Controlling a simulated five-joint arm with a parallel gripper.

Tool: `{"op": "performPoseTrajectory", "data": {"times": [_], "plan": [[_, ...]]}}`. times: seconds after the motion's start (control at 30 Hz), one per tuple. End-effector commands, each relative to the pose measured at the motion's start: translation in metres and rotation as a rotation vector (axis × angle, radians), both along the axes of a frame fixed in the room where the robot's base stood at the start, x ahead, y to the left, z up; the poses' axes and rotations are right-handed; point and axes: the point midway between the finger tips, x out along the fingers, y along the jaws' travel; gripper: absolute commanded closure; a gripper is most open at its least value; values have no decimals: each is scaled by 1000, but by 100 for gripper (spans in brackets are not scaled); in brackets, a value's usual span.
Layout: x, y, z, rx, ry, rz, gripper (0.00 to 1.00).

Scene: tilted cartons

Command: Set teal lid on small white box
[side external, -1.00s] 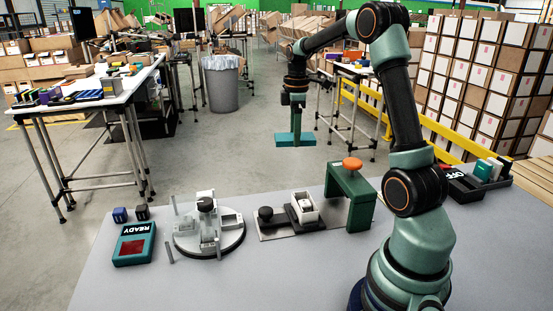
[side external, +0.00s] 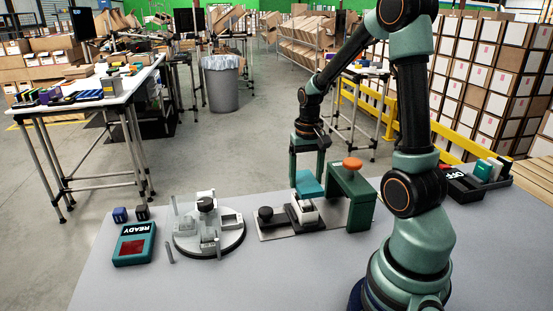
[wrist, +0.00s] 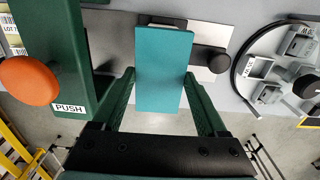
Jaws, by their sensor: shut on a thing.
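The teal lid (side external: 309,185) is a flat rectangular plate. My gripper (side external: 308,172) is shut on it, with one green finger at each long edge in the wrist view (wrist: 160,76). The lid (wrist: 161,65) looks tilted in the side view. It is over the small white box (side external: 305,212), which sits on a dark holder on a metal plate. I cannot tell whether lid and box touch.
A green press stand with an orange knob (side external: 352,164) stands close to the right of the box. A black knob (side external: 266,214) is on the metal plate (side external: 270,233) at left. A round fixture (side external: 209,235) and a READY box (side external: 134,243) are farther left.

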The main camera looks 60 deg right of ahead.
Motion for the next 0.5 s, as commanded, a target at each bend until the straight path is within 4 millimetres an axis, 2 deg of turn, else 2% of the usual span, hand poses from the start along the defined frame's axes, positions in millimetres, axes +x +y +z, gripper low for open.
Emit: {"op": "performPoseTrajectory", "data": {"times": [0.5], "plan": [[-1,1,-26,1,1,-18,56]]}}
